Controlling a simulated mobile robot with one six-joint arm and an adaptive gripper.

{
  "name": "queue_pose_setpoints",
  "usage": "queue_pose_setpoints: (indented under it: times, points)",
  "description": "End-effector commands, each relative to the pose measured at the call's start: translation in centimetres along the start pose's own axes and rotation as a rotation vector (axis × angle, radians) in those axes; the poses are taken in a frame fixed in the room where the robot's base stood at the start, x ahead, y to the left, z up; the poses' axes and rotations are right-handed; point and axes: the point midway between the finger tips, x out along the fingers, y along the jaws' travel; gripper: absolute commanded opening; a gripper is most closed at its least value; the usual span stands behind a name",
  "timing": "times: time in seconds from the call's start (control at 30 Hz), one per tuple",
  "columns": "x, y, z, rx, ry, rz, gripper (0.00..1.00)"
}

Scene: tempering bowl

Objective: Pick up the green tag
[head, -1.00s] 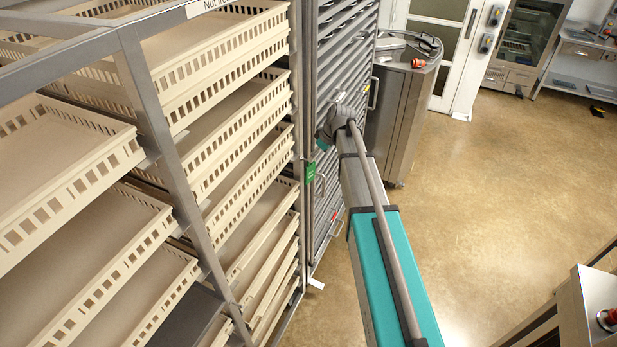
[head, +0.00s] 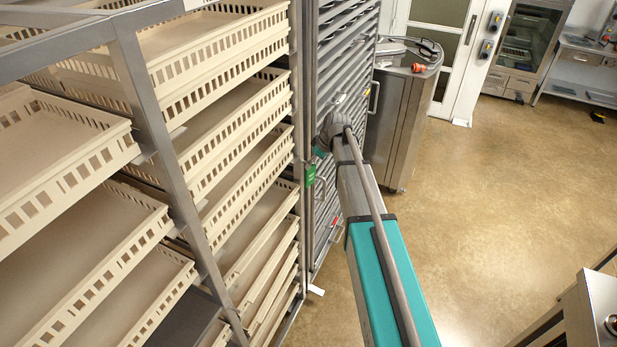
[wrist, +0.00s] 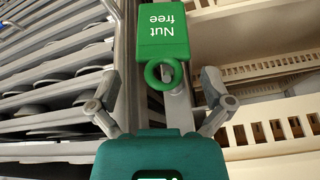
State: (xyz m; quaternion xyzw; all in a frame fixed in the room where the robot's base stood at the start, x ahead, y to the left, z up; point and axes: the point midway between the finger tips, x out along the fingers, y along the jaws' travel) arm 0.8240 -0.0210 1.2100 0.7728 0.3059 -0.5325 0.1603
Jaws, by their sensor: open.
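The green tag (head: 310,174) hangs at the edge between the beige tray rack and the grey slatted cabinet. In the wrist view the tag (wrist: 163,30) reads "Nut free" upside down, and its round ring (wrist: 164,74) points toward my gripper. My gripper (wrist: 160,84) is open, with one finger on each side of the ring's line. The tag's body lies beyond the fingertips, and no finger visibly touches it. In the head view only a small teal part of my gripper (head: 319,153) shows beside the tag; my arm hides the rest.
The rack of beige trays (head: 245,150) stands left of the tag. The slatted cabinet (head: 345,60) is close behind and to the right. A steel drum-like unit (head: 400,120) stands farther back. The floor (head: 500,200) is open on the right, with a steel table (head: 600,300) at lower right.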

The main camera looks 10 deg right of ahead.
Motion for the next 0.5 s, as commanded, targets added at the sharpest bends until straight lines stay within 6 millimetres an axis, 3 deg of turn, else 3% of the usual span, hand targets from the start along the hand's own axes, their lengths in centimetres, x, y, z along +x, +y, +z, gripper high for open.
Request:
queue_pose_setpoints:
  times: [0.2, 0.5]
  points:
    - [2.3, -0.1, 0.0, 0.0, 0.0, 0.0, 1.0]
    - [4.1, -0.2, -0.1, 0.0, 0.001, 0.0, 1.0]
